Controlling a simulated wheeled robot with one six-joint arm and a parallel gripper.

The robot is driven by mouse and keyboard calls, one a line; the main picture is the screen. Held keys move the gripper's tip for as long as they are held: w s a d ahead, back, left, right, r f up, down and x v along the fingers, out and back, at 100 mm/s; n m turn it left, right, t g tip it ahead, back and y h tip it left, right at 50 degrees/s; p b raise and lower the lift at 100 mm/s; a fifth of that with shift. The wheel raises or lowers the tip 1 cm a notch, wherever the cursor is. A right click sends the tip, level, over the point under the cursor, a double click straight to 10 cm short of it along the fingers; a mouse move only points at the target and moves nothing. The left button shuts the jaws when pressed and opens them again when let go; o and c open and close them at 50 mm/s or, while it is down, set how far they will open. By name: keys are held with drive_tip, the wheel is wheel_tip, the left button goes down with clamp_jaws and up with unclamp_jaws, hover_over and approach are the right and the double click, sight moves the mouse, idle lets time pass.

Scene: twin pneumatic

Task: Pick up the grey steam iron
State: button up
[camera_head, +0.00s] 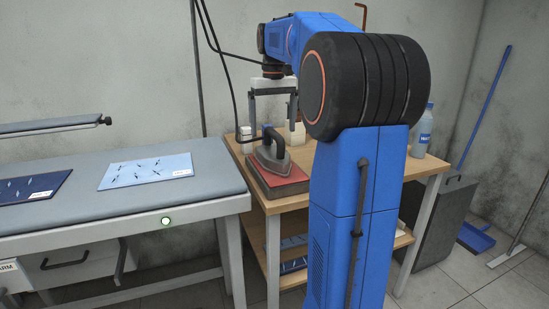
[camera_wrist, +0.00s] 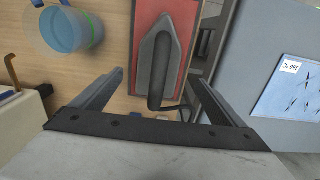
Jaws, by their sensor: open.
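The grey steam iron (camera_head: 272,152) rests on a red pad (camera_head: 283,183) on the wooden table, its dark handle upward. In the wrist view the iron (camera_wrist: 146,62) lies on the red pad (camera_wrist: 146,12), with its dark cord or handle loop toward my gripper. My gripper (camera_head: 272,122) is open and empty, above and behind the iron in the head view. In the wrist view the gripper's fingers (camera_wrist: 155,82) are spread, with the iron's near end between and beyond them. My arm hides part of the table to the right.
The wooden table (camera_head: 418,166) also bears a blue bottle (camera_head: 423,133) and white containers near the wall. A clear blue cup (camera_wrist: 68,31) stands left of the iron in the wrist view. A grey ironing table (camera_head: 95,201) with cloth pieces adjoins the left. A cable hangs near my gripper.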

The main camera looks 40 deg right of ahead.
sight(274, 152)
drive_tip(key=shift+s+d+f, duration=0.1)
drive_tip(key=shift+s+f, duration=0.05)
drive_tip(key=shift+f, duration=3.75)
drive_tip(key=shift+r, duration=0.1)
drive_tip(key=c, duration=2.1)
drive_tip(key=shift+c, duration=0.2)
drive_tip(key=shift+r, duration=0.1)
drive_tip(key=shift+r, duration=4.9)
drive_tip(key=o, duration=1.5)
drive_tip(key=c, duration=0.5)
